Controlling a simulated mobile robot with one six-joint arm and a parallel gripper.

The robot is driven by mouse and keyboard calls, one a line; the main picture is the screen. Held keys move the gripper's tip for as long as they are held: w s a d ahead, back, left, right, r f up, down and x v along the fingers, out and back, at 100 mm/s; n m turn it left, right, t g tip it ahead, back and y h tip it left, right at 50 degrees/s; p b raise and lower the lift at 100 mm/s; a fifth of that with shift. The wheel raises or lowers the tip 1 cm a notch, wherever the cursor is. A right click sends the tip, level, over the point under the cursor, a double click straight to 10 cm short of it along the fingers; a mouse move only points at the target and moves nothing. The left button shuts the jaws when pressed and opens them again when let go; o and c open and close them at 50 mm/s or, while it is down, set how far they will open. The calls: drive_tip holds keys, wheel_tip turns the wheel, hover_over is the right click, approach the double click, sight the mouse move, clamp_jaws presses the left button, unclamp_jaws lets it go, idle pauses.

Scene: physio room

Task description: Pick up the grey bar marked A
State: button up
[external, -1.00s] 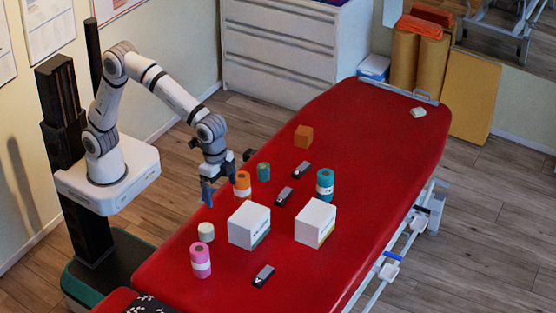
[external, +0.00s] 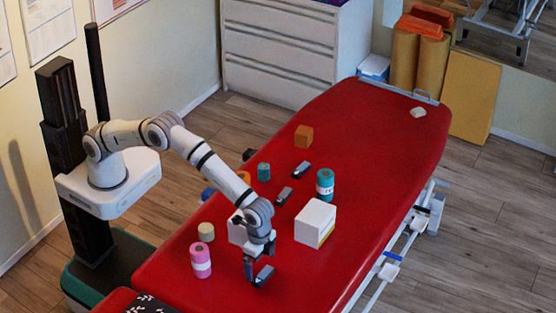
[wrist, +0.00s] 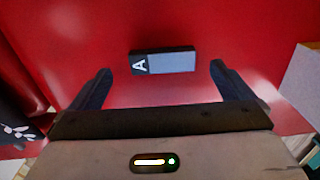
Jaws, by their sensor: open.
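The grey bar marked A (wrist: 170,62) lies flat on the red couch, with a black end bearing a white letter A at its left. It also shows in the external view (external: 264,275), partly covered by my gripper. My gripper (wrist: 160,69) is open and empty, one finger to each side of the bar in the wrist view. The bar appears just beyond the fingertips, with a gap at both ends. In the external view my gripper (external: 258,268) is low over the bar. Two similar bars (external: 284,196) (external: 302,169) lie farther back; their marks are unreadable.
A white box (external: 315,222) stands right of my gripper; another (external: 236,232) is partly hidden behind my wrist. A pink roll (external: 201,262) and cream roll (external: 206,232) stand left. A teal roll (external: 325,184) and orange block (external: 304,136) are farther back. The couch's far end is mostly clear.

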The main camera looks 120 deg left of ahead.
sight(261, 273)
wheel_tip(261, 273, down, 5)
drive_tip(key=shift+a+r, duration=0.1)
drive_tip(key=shift+a, duration=0.05)
drive_tip(key=shift+s, duration=0.1)
drive_tip(key=shift+c, duration=0.2)
